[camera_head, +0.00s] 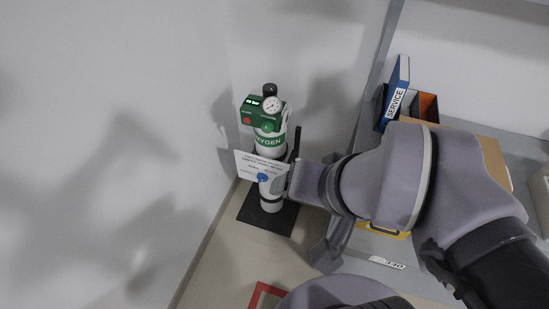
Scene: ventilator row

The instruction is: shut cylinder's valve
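The oxygen cylinder (270,192) stands upright on a black mat (250,210) in the corner. It is white with a green "OXYGEN" band (270,141). On top is a green head (256,115) with a round gauge (272,105), small lit green displays, a red button (247,121), a green knob (268,126) and a black cap or knob (269,89). I cannot tell which of these is the valve. My gripper (291,178) is at the cylinder's right side, below the head. Its fingers are mostly hidden, and I cannot tell whether it touches the cylinder.
A grey shelf at right holds a blue "SERVICE" binder (395,95), an orange-and-black box (428,106) and a cardboard box (494,160). Walls stand close behind and left. A red-edged floor marking (262,293) lies in front.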

